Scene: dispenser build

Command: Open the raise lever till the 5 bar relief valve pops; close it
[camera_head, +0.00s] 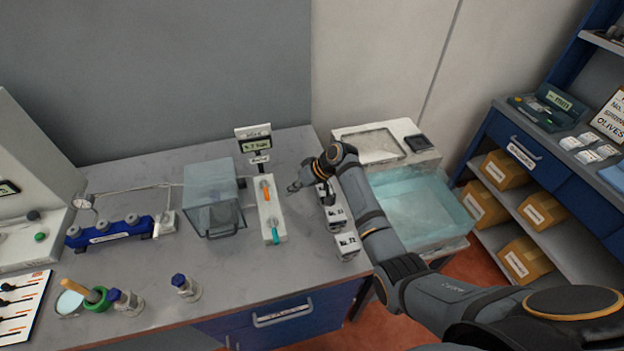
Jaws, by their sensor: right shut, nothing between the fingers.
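A white lever block (270,213) stands on the grey bench, with an orange lever (266,191) near its back end and a teal lever (275,232) near its front end. I cannot read which one is the raise lever. A small display on a post (256,143) stands behind the block; its digits are too small to read surely. My right gripper (295,187) is shut and empty, just right of the orange lever and apart from it. I cannot pick out the relief valve. My left gripper is not in view.
A clear box (212,197) stands left of the lever block. A blue manifold (108,231) with a gauge is farther left. Small labelled white boxes (347,246) and a water-filled basin (425,205) are to the right. Blue-capped bottles (185,288) stand near the front edge.

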